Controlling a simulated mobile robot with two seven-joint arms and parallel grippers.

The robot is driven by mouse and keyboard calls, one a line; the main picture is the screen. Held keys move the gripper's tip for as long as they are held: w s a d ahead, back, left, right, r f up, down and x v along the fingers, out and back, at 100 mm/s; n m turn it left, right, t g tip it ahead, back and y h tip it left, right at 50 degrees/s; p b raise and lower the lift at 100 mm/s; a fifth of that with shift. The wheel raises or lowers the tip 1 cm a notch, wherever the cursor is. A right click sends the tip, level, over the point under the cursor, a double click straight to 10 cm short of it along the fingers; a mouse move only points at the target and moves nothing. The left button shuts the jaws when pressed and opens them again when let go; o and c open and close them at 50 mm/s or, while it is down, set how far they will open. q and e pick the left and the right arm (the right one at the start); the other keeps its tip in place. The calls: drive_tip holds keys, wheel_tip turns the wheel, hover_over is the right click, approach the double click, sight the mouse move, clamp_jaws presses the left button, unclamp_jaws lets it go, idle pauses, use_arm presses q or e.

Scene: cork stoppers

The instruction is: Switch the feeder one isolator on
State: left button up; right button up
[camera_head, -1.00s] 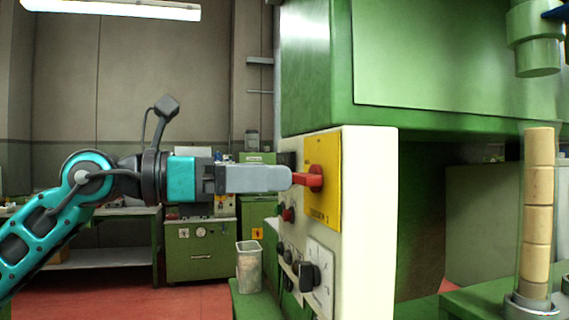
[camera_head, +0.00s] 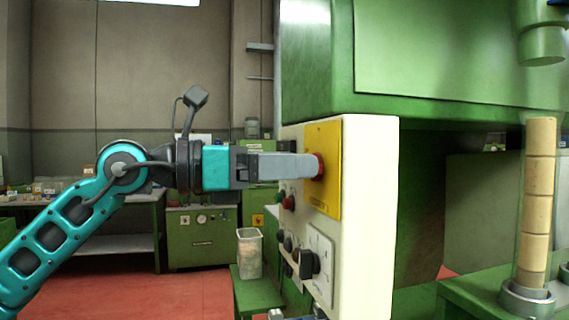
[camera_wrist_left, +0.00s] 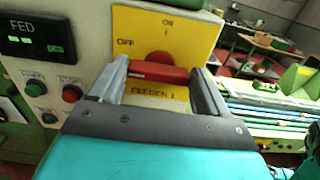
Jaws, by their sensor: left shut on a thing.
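The feeder one isolator is a red rotary handle (camera_wrist_left: 160,72) on a yellow plate (camera_head: 323,170), on the side of a cream control box. In the left wrist view the plate is marked ON at the top, OFF at the left and FEEDER 1 below. The handle's bar lies crosswise in that view, about level, and not toward the ON mark. My left gripper (camera_head: 312,166) is shut on the handle, with one finger at each side of it. In the head view the fingers hide most of the handle, and only its red base shows.
The cream control box (camera_head: 368,220) has a black switch (camera_head: 308,264) and several buttons below the plate. A red button (camera_wrist_left: 71,93) and a display (camera_wrist_left: 38,38) are close left of the gripper in the wrist view. A clear container (camera_head: 249,254) stands below my arm. A cork column (camera_head: 538,200) stands right.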

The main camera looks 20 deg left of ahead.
use_arm(q)
drive_tip(key=c, duration=0.3)
drive_tip(key=shift+m, duration=0.3)
drive_tip(key=m+b, duration=0.2)
drive_tip(key=m, duration=0.3)
drive_tip(key=m+b, duration=0.1)
drive_tip(key=m, duration=0.5)
drive_tip(key=m+b, duration=0.2)
drive_tip(key=m, duration=0.4)
drive_tip(key=shift+s+d+f+b, duration=0.15)
drive_tip(key=shift+s+f+b, duration=0.05)
drive_tip(key=shift+f+b, duration=0.1)
drive_tip(key=shift+m, duration=0.3)
drive_tip(key=o, duration=1)
